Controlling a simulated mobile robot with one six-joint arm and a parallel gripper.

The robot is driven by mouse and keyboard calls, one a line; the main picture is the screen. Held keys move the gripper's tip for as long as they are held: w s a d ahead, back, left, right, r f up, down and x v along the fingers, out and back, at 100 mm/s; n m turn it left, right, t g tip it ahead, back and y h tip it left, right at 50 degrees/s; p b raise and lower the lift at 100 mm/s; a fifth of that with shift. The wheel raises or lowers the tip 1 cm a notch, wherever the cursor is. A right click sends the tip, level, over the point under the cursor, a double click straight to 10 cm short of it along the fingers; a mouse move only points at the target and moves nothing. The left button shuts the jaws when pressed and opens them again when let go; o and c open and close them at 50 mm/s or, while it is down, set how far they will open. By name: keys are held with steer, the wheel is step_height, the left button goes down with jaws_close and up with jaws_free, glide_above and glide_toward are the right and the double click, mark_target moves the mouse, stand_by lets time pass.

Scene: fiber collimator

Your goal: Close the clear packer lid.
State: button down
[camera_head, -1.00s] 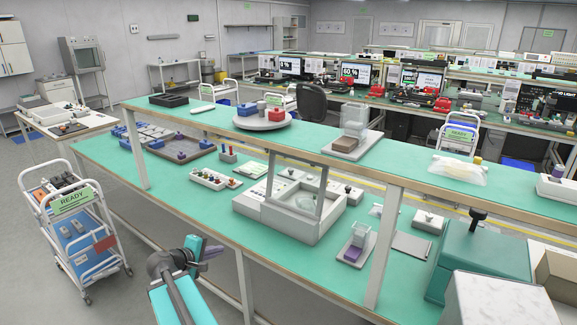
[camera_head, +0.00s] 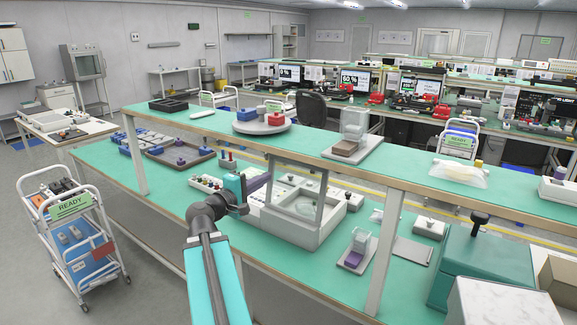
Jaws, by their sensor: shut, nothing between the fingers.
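The clear packer is a pale grey box (camera_head: 304,240) on the lower green bench level, right of centre. Its clear lid (camera_head: 322,200) has a grey frame and stands raised and steep above the open box, with the hollow visible below it. The fingers are shut and hold nothing. I cannot tell whether the fingertips touch the lid frame. My gripper and arm hide part of the white unit to the left of the packer.
The upper shelf (camera_head: 300,140) runs above the packer, and its post (camera_head: 384,250) stands to the right. A small stand with a purple block (camera_head: 354,258) is just right of the packer. A teal box (camera_head: 482,270) stands farther right. A white cart (camera_head: 75,235) is at left.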

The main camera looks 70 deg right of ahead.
steer(key=p+x, duration=0.4)
steer(key=x, duration=1)
steer(key=shift+p, duration=0.3)
steer(key=shift+f, duration=0.1)
steer(key=shift+d, duration=0.15)
